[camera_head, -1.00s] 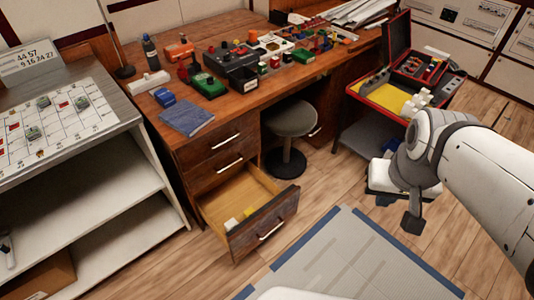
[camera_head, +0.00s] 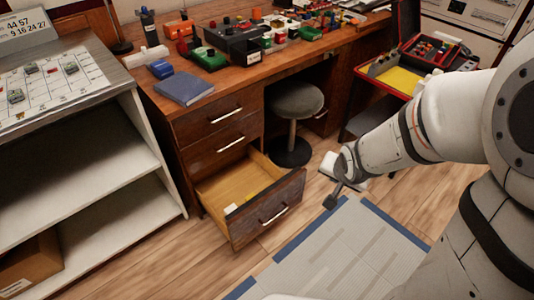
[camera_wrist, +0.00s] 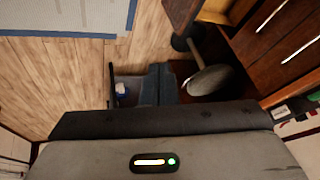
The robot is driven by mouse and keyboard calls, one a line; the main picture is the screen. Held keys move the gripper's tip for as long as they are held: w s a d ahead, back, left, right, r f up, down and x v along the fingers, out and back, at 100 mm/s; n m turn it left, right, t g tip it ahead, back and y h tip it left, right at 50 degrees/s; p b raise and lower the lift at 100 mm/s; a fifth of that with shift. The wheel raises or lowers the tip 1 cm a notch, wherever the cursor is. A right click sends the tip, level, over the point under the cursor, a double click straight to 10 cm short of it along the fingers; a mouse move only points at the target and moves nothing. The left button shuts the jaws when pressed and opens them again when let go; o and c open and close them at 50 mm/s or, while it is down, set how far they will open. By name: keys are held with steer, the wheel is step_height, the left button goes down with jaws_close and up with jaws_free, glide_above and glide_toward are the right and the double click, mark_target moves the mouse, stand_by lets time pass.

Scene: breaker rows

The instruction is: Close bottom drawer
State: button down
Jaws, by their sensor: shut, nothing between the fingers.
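The bottom drawer (camera_head: 268,218) of the wooden desk is pulled well out, with its dark front and pale handle (camera_head: 273,215) facing the open floor. Its light wood inside shows, with a small white item (camera_head: 231,208) near the front left. My gripper (camera_head: 333,201) is shut and empty. It hangs above the floor to the right of the drawer front, apart from it. In the wrist view my gripper's dark body fills the lower part, and part of a wooden front that looks like the drawer (camera_wrist: 182,14) shows at the top.
The two drawers (camera_head: 222,132) above look shut. A round stool (camera_head: 297,98) stands right of the drawers, under the desk. A white shelf unit (camera_head: 160,180) is at the left. A grey mat with blue edges (camera_head: 345,250) lies on the floor before the drawer. A red-edged case (camera_head: 400,78) stands at right.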

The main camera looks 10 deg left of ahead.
steer(key=w+a+f+m+y+b, duration=0.15)
steer(key=a+f+b, duration=0.25)
steer(key=f, duration=0.6)
steer(key=a+f+m+y+b, duration=0.15)
steer(key=a+f+b, duration=0.3)
steer(key=f, duration=0.45)
steer(key=m+y+b, duration=0.1)
steer(key=y+b, duration=0.2)
steer(key=b, duration=0.7)
glide_toward(250, 213)
steer(key=x, duration=0.5)
steer(key=shift+s+d+f, duration=0.2)
steer(key=shift+s+f, duration=0.05)
steer(key=shift+f, duration=0.2)
steer(key=shift+w+a+r, duration=0.1)
steer(key=shift+w+a, duration=0.3)
steer(key=shift+a, duration=0.05)
